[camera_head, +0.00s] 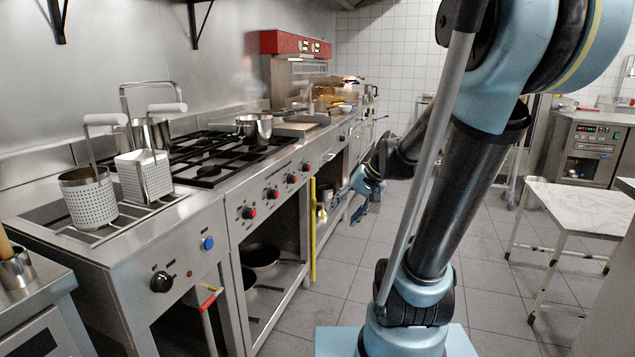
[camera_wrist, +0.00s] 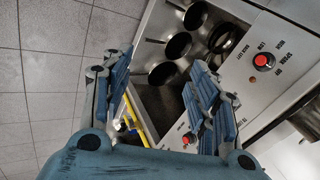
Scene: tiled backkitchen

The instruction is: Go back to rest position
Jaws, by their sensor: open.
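My gripper (camera_head: 366,189) is in front of the stove line in the head view, with my blue and black arm reaching out from the right. In the wrist view my gripper (camera_wrist: 160,95) has its two blue fingers spread apart. Nothing is between the fingertips. Behind them is the open shelf under the stove, with several dark pans (camera_wrist: 178,45) on it. A control panel with a red knob (camera_wrist: 263,60) is to the right of the fingers. Part of the stove front is hidden behind the fingers.
A stove (camera_head: 205,160) with a steel pot (camera_head: 254,128) runs along the left. Perforated baskets (camera_head: 88,198) stand at the near left. A yellow bar (camera_head: 313,230) is upright by the shelf opening. A white-topped table (camera_head: 575,207) stands right. Tiled floor (camera_head: 345,262) is clear between.

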